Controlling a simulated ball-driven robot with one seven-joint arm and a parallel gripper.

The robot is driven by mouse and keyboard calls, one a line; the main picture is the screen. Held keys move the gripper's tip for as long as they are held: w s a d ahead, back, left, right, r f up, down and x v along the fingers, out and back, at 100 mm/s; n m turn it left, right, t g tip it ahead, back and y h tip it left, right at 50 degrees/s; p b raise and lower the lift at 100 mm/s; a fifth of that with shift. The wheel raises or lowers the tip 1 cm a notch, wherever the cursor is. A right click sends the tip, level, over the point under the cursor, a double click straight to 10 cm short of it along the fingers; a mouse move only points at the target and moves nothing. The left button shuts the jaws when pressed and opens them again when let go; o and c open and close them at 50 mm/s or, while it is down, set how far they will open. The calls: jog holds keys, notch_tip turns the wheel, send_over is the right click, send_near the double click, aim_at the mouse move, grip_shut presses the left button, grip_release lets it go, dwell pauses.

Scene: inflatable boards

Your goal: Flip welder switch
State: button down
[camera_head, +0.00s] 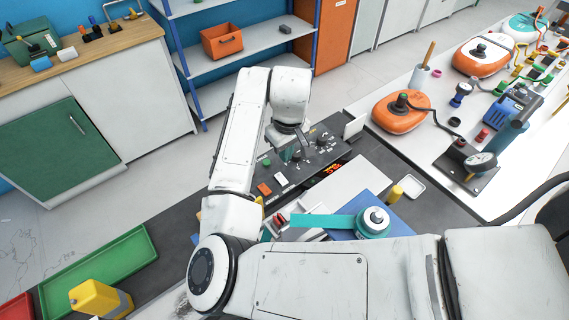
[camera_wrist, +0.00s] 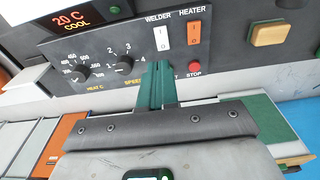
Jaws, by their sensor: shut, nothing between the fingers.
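The dark control panel (camera_wrist: 225,60) fills the upper part of the wrist view. On it, the white welder switch (camera_wrist: 161,37) sits under the WELDER label, with the similar heater switch (camera_wrist: 193,31) to its right. My gripper (camera_wrist: 160,68) is shut and empty; its green fingers point at the panel just below the welder switch. I cannot tell whether the tips touch the panel.
A red stop button (camera_wrist: 194,67) is right of the fingers, with a speed dial (camera_wrist: 123,65) and heat dial (camera_wrist: 78,73) to the left. A display (camera_wrist: 75,18) reads 20 C COOL.

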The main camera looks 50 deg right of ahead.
notch_tip(320, 180, up, 3)
jog(key=shift+s+f, duration=0.1)
jog(key=shift+s, duration=0.05)
jog(key=shift+f, duration=0.1)
dwell(0.6)
